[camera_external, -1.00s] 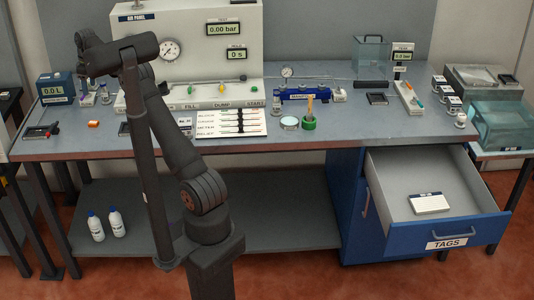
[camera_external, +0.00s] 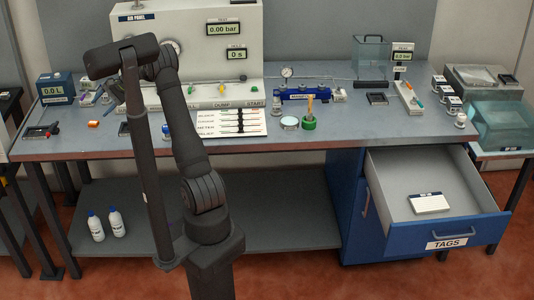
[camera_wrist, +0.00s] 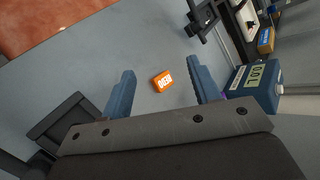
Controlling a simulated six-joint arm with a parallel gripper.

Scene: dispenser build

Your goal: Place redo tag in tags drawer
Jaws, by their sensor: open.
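The redo tag is a small orange block with white lettering. It lies flat on the bench top, at the left in the external view (camera_external: 93,124) and between my fingers in the wrist view (camera_wrist: 162,81). My gripper (camera_wrist: 158,82) is open, its two blue fingers apart on either side of the tag's position, above it and not visibly touching it. In the external view the gripper is mostly behind my arm. The tags drawer (camera_external: 450,243) is blue, labelled TAGS and pulled open at the lower right. A white block with a dark label (camera_external: 429,203) lies inside it.
A blue box reading 0.0 L (camera_external: 56,90) stands left of the tag and shows close to my right finger in the wrist view (camera_wrist: 254,84). Most of the drawer floor is bare.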

